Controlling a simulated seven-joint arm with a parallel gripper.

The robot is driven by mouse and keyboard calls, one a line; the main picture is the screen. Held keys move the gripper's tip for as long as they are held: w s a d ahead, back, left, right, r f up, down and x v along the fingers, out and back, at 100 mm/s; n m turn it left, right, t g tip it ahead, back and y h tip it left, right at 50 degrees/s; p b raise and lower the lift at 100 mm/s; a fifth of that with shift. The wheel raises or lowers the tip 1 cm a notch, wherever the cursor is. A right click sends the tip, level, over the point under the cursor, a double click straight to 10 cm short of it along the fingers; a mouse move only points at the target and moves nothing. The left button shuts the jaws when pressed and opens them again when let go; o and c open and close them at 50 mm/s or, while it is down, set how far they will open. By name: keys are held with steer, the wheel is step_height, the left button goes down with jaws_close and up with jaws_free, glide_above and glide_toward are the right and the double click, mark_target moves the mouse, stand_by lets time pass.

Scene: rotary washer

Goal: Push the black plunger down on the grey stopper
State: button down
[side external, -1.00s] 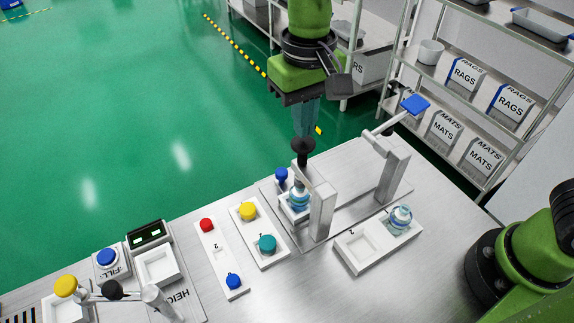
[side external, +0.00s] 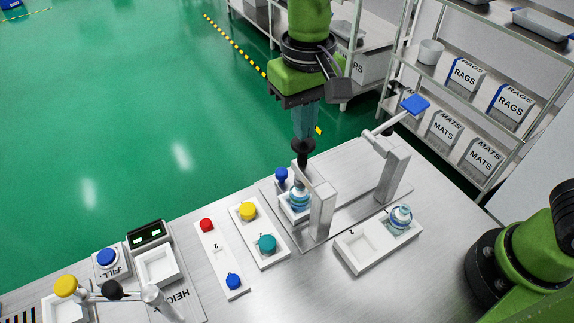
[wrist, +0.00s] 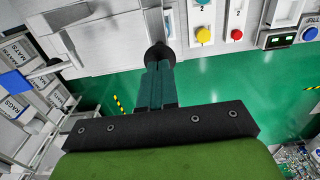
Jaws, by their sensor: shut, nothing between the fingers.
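The black plunger (side external: 303,149) stands upright at the end of a metal press arm, above a blue-and-white bottle (side external: 299,199) in a white holder. It also shows in the wrist view (wrist: 157,50). My gripper (side external: 304,137) is shut and empty, pointing down, with its fingertips at the plunger's top; they appear to touch it. In the wrist view my gripper (wrist: 157,66) overlaps the plunger's knob. The grey stopper cannot be clearly made out at the bottle's top, below the plunger.
A metal post (side external: 321,210) stands close right of the bottle. A second post with a blue-handled lever (side external: 415,104) stands further right. A white tray (side external: 352,257) holds another bottle (side external: 401,216). Colored caps and buttons sit to the left.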

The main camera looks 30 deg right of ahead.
steer(key=shift+f, duration=1.05)
steer(key=shift+r, duration=0.15)
stand_by(0.5)
step_height(320, 180, up, 9)
stand_by(0.8)
steer(key=d+f, duration=0.1)
steer(key=f+n, duration=0.1)
steer(key=shift+s+d+f+t+y, duration=0.15)
steer(key=shift+d+f+t+y, duration=0.15)
steer(key=shift+d+t, duration=0.1)
steer(key=s+d+m+t, duration=0.2)
steer(key=s+d, duration=0.3)
steer(key=d, duration=0.5)
steer(key=s+d+f+m+t+y, duration=0.1)
steer(key=s+d+m+t, duration=0.2)
steer(key=d, duration=0.8)
steer(key=shift+s+f+t, duration=0.15)
steer(key=shift+s+t, duration=0.55)
steer(key=shift+s, duration=0.35)
